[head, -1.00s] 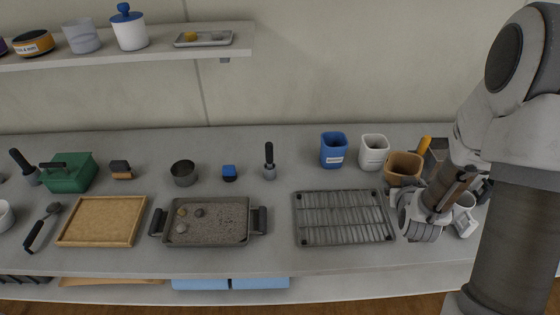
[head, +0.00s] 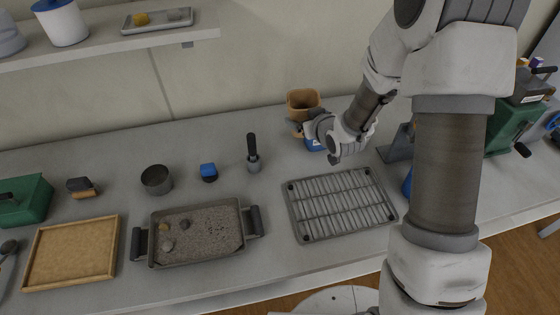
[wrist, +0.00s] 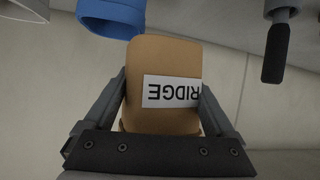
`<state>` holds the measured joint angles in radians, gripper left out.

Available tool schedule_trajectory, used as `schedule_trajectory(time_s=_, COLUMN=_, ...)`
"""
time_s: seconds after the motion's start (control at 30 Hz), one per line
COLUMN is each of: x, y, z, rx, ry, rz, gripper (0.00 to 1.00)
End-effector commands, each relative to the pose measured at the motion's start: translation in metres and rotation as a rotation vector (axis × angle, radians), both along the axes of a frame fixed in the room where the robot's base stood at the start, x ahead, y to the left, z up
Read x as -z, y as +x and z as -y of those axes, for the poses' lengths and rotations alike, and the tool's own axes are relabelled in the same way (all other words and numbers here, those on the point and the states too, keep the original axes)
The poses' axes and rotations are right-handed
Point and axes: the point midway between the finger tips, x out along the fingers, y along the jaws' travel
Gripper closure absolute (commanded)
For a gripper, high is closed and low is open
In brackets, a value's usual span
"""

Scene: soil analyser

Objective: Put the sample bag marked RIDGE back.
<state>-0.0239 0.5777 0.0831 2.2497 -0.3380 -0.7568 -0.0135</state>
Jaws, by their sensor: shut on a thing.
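The brown sample bag (head: 303,103) is held up over the back of the counter. In the wrist view the bag (wrist: 162,60) has a white label reading RIDGE, upside down in that picture. My gripper (head: 306,128) is shut on this bag, one finger on each side; in the wrist view the gripper (wrist: 160,115) partly covers the label's right end. The bag's lower part is hidden by the gripper in the head view.
A blue container (head: 314,145) is partly hidden by my gripper. A wire rack (head: 340,203) lies in front. A grey tray (head: 198,230) with stones and a black-handled tool (head: 253,152) stand left. A green machine (head: 508,125) is at the right. Bare counter lies behind the tool.

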Motion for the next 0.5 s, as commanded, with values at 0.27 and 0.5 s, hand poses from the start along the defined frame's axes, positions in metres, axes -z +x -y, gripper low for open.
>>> schedule_trajectory(time_s=0.27, x=0.026, y=0.015, z=-0.050, rx=-0.158, ry=0.067, rz=-0.036, gripper=0.77)
schedule_trajectory(time_s=0.5, x=0.057, y=0.015, z=-0.059, rx=-0.183, ry=0.078, rz=-0.051, gripper=0.77)
